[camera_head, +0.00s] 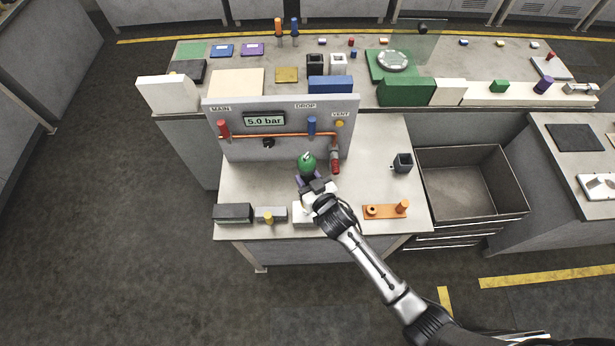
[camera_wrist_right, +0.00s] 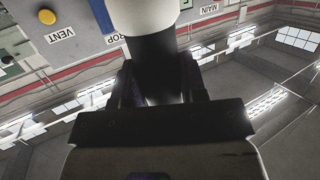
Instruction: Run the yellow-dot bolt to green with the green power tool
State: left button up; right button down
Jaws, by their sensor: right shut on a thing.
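My right gripper (camera_head: 312,182) is over the middle of the near table, shut on a tool with a rounded green top (camera_head: 307,162). I take it as the green power tool; its black handle (camera_wrist_right: 158,68) shows between the fingers in the right wrist view, with a pale end beyond. The right gripper (camera_wrist_right: 160,85) hides part of it. A small yellow-topped peg (camera_head: 268,218) stands at a grey block near the table's front edge. I cannot tell whether it is the yellow-dot bolt. My left gripper is not in view.
A grey panel (camera_head: 240,149) with a 5.0 bar display, orange pipe and valves stands behind the tool. An orange plate (camera_head: 383,212) with pegs, a dark cup (camera_head: 402,163) and a black block (camera_head: 232,213) are on the table. An open bin (camera_head: 459,184) is at right.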

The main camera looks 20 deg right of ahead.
jog(key=shift+f+b, duration=1.4)
jog(key=shift+f, duration=0.45)
jog(key=shift+f+b, duration=0.4)
jog(key=shift+f, duration=0.25)
jog(key=shift+f, duration=0.35)
jog(key=shift+f+b, duration=0.35)
jog(key=shift+f, duration=0.2)
dwell(0.5)
dwell(1.0)
dwell(0.3)
